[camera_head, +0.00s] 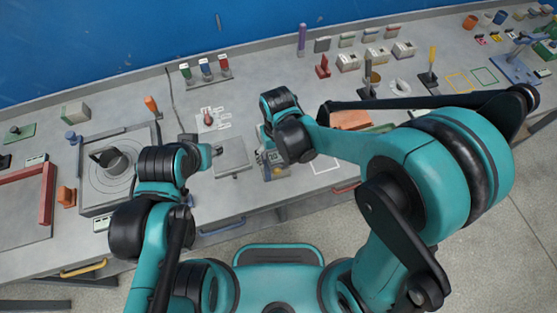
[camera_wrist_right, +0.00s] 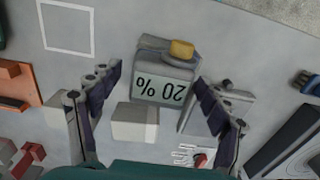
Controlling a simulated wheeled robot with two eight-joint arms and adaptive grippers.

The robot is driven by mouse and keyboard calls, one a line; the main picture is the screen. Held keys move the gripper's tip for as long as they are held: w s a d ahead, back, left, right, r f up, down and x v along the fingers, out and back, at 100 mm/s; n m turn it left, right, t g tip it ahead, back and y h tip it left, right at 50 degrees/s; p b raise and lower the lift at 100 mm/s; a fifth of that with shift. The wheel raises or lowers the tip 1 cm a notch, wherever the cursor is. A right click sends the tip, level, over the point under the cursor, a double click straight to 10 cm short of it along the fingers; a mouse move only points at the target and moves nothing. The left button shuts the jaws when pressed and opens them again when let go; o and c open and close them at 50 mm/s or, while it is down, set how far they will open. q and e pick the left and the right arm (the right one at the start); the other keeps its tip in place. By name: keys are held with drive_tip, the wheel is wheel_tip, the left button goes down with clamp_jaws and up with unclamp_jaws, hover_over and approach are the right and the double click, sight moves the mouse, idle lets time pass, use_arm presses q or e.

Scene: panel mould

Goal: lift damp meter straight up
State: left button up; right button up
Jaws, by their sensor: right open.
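The damp meter (camera_wrist_right: 150,89) is a grey block with a "20 %" display and a yellow knob on top. In the wrist view it stands just beyond and between the two fingers of my right gripper (camera_wrist_right: 157,105), which are apart. In the head view the meter (camera_head: 274,171) shows at the bench's front, partly hidden by my right wrist. The right fingers are mostly hidden there. My left gripper (camera_head: 214,150) is over the bench to the left, beside a grey plate; its finger opening is too small to tell.
A pale block (camera_wrist_right: 135,122) sits close to the meter between the right fingers. The grey plate (camera_head: 232,154) lies left of the meter. A white outlined square (camera_wrist_right: 68,27) marks clear bench. An orange-brown block (camera_head: 350,119) stands to the right.

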drive_tip(key=shift+f, duration=0.75)
drive_tip(key=shift+r, duration=0.15)
drive_tip(key=c, duration=1.7)
